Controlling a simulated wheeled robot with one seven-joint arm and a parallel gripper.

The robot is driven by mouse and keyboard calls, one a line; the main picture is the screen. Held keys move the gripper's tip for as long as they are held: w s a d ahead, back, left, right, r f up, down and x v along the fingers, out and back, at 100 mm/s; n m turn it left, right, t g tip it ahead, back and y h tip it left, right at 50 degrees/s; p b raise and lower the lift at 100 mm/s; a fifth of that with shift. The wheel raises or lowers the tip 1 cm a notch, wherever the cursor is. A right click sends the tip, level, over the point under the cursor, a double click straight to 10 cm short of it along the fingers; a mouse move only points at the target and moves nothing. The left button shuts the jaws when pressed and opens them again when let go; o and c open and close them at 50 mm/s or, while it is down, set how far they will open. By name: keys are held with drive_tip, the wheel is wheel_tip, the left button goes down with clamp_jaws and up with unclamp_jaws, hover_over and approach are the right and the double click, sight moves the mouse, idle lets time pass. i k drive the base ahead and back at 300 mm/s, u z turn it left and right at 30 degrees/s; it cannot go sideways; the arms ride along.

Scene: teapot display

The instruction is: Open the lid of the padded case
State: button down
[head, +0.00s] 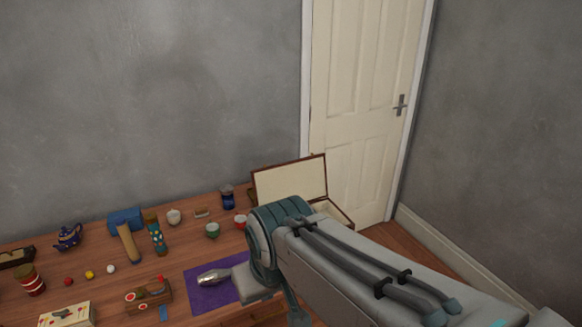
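The padded case (338,212) stands at the right end of the table, with a brown rim and a pale inside. Its lid (290,182) is raised, standing nearly upright and leaning back, with its cream lining facing me. My arm hides the front and left part of the case. My gripper does not show in the head view; my arm reaches in from the lower right and its far end is hidden behind its own links. I cannot tell whether anything of mine touches the lid.
The wooden table (85,250) holds a blue teapot (68,236), small bowls (212,230), a dark blue jar (227,197) and several small balls. A silvery object (213,277) lies on a purple mat (200,298) beside my arm. A white door (365,100) is behind the case.

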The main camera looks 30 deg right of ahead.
sight(306, 177)
drive_tip(key=z, duration=1.85)
drive_tip(key=i, duration=0.85)
drive_tip(key=u, duration=1.75)
drive_tip(key=i, duration=0.5)
drive_tip(key=u, duration=0.05)
